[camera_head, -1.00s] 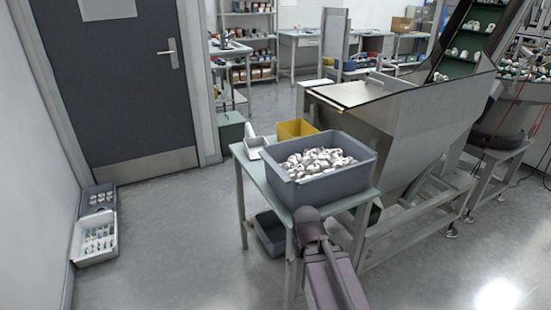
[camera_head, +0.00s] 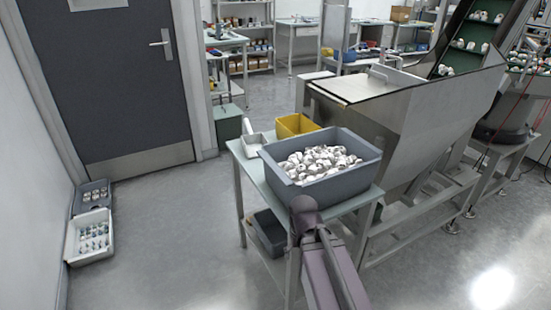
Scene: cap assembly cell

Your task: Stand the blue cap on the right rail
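I cannot make out a blue cap or a right rail in this view. A grey bin (camera_head: 326,189) full of white cap-like parts (camera_head: 318,163) stands on a small table. My arm reaches up from the bottom edge toward the front of this table. My gripper is not visible; only arm links show. Green sloped boards with rows of white parts (camera_head: 470,45) show at the upper right, too small to tell more.
A metal hopper (camera_head: 405,110) stands close on the right. Trays of parts (camera_head: 90,236) lie on the floor by the left wall. The floor (camera_head: 170,240) between is clear.

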